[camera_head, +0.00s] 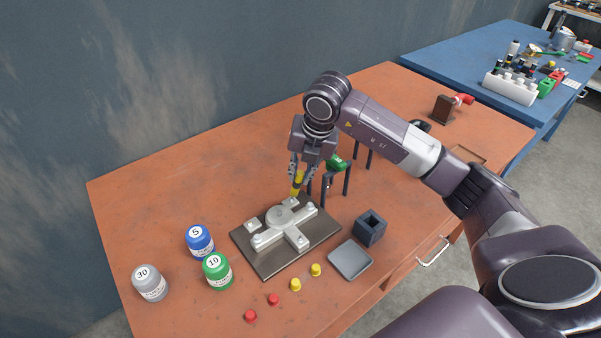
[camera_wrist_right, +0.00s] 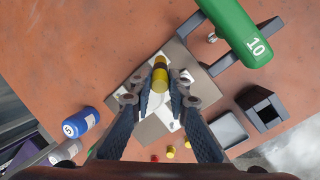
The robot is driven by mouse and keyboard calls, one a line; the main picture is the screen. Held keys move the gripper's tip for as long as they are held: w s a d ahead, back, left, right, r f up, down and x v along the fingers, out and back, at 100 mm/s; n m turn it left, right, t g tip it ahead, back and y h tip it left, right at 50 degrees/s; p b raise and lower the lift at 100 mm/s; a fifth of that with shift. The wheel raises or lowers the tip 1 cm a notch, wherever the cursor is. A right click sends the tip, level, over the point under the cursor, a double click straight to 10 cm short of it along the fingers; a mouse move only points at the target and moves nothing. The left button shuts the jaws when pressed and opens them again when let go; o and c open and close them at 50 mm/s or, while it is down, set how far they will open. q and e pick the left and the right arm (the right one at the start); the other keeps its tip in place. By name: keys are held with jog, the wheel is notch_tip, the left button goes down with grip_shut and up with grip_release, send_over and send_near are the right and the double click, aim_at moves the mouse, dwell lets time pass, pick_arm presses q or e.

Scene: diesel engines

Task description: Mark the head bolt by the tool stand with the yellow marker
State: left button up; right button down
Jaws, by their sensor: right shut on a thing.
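My right gripper (camera_head: 298,174) is shut on the yellow marker (camera_head: 297,184) and holds it pointing down over the back of the grey cross-shaped head piece (camera_head: 279,216). The piece lies on a dark plate (camera_head: 265,262), with bolts on its arms. The marker also shows between the fingers of my right gripper (camera_wrist_right: 160,98) in the wrist view, as a yellow and dark cylinder (camera_wrist_right: 160,76). Whether its tip touches a bolt, I cannot tell. The tool stand (camera_head: 346,181) of dark posts stands right of the gripper, bearing a green tool (camera_head: 337,163). My left gripper is out of view.
Blue (camera_head: 200,242), green (camera_head: 217,271) and grey (camera_head: 149,282) numbered cans stand at left. Small red (camera_head: 273,299) and yellow (camera_head: 315,269) caps lie in front. A dark square holder (camera_head: 370,229) and grey tray (camera_head: 350,260) sit at right. The table's back left is clear.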

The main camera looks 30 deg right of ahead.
jog(key=shift+s+a+f, duration=0.1)
jog(key=shift+a, duration=0.35)
dwell(1.1)
jog(key=shift+r, duration=0.2)
jog(key=shift+r+p, duration=0.45)
jog(key=shift+r, duration=0.35)
jog(key=shift+r+p, duration=1.6)
jog(key=shift+r, duration=0.8)
